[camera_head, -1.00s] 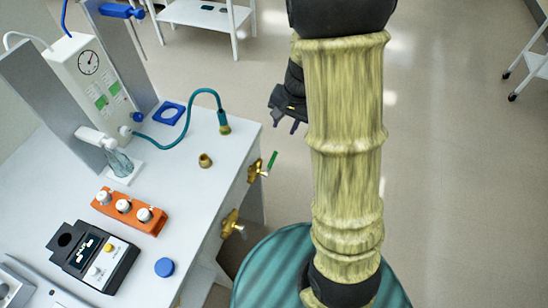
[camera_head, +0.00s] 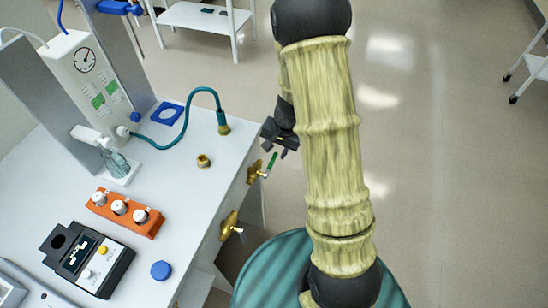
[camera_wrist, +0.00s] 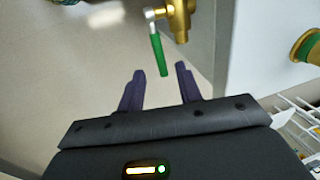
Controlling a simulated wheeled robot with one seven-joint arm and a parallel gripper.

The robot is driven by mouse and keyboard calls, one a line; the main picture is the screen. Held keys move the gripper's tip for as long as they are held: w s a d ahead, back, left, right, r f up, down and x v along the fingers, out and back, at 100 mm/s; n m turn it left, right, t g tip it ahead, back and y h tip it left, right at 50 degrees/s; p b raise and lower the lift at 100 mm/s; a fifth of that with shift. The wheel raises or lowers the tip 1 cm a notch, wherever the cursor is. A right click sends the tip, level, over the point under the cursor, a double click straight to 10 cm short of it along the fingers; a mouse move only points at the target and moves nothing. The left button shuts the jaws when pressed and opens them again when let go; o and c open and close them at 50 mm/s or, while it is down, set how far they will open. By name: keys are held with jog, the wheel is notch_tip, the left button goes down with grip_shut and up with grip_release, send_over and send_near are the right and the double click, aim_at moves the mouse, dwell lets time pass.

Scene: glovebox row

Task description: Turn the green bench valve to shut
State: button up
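The green bench valve has a green lever handle (camera_head: 272,161) on a brass body (camera_head: 255,172) at the bench's front edge. In the wrist view the green handle (camera_wrist: 158,54) hangs down from the brass body (camera_wrist: 180,16). Its lower end lies ahead of and between my fingertips, and I see no contact. My gripper (camera_head: 277,152) is just above and beside the handle in the head view.
A second brass valve (camera_head: 229,226) sits on the same front edge, nearer me. On the white bench (camera_head: 188,195) stand a brass fitting (camera_head: 204,161), a teal hose (camera_head: 180,138), an orange block with knobs (camera_head: 125,214) and a blue cap (camera_head: 161,270).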

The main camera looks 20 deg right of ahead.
aim_at(273, 160)
jog(key=f, duration=0.4)
jog(key=shift+w+a+f+b, duration=0.2)
jog(key=shift+w+a+b, duration=0.05)
jog(key=shift+a+b, duration=0.1)
grip_shut()
